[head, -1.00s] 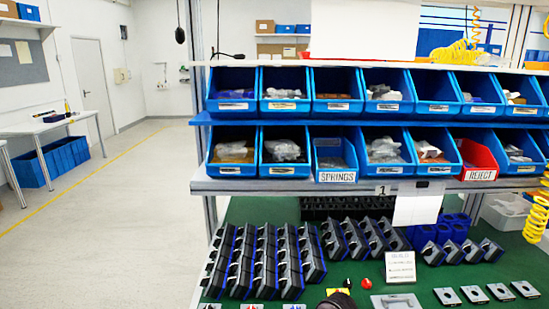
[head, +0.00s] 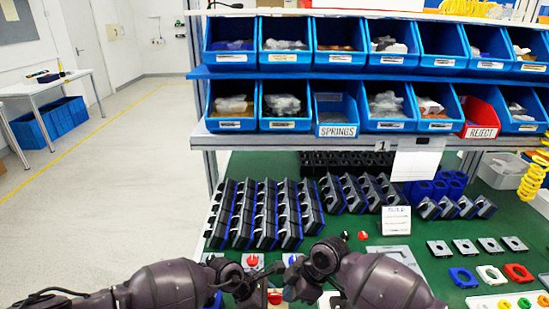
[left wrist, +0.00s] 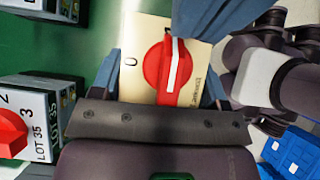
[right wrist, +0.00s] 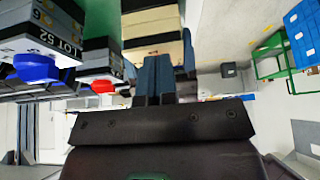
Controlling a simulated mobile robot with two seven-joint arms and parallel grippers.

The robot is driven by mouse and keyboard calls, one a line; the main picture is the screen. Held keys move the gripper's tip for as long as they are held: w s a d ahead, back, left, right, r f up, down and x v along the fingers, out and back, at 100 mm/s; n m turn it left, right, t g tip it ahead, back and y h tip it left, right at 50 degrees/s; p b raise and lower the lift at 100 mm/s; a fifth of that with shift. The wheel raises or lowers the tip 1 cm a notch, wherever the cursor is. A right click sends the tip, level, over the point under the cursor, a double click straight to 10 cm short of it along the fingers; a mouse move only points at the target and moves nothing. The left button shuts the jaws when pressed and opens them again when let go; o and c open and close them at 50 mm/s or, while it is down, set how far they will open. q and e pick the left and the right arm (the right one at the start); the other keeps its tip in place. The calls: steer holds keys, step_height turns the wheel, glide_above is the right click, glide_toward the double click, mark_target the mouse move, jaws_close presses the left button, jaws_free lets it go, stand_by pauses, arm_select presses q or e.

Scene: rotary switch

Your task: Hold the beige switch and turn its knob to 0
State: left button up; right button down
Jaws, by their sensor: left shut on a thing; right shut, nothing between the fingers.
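The beige switch (left wrist: 137,35) shows in the left wrist view, held between the fingers of my left gripper (left wrist: 160,75). Its red knob (left wrist: 153,72) has a white line running nearly up and down the picture. A "0" mark is left of the knob. My right gripper (right wrist: 152,75) is shut and empty; its blue-grey fingers reach over the plate beside the knob's upper end in the left wrist view. I cannot tell whether they touch. The beige switch (right wrist: 152,25) also shows beyond them in the right wrist view. In the head view, my arms largely hide it; its red knob (head: 275,297) shows.
Grey switches with a red knob (left wrist: 8,132) and a blue knob (right wrist: 36,68) stand nearby. Rows of dark housings (head: 265,215) fill the green bench behind. Blue bins (head: 285,105) hang above. Loose plates and colored rings (head: 490,273) lie at the right.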

steer(key=shift+w+d+r, duration=0.1)
steer(key=shift+w+d, duration=0.7)
steer(key=r, duration=0.6)
steer(key=shift+s+a, duration=0.2)
steer(key=shift+s, duration=0.2)
steer(key=s+f, duration=0.3)
steer(key=f, duration=0.3)
steer(key=shift+d, duration=0.15)
stand_by(0.5)
steer(key=shift+w+a+f, duration=0.1)
steer(key=shift+w+a, duration=0.15)
steer(key=shift+a, duration=0.3)
stand_by(1.2)
steer(key=shift+w+d, duration=0.2)
steer(key=shift+w, duration=0.25)
stand_by(0.4)
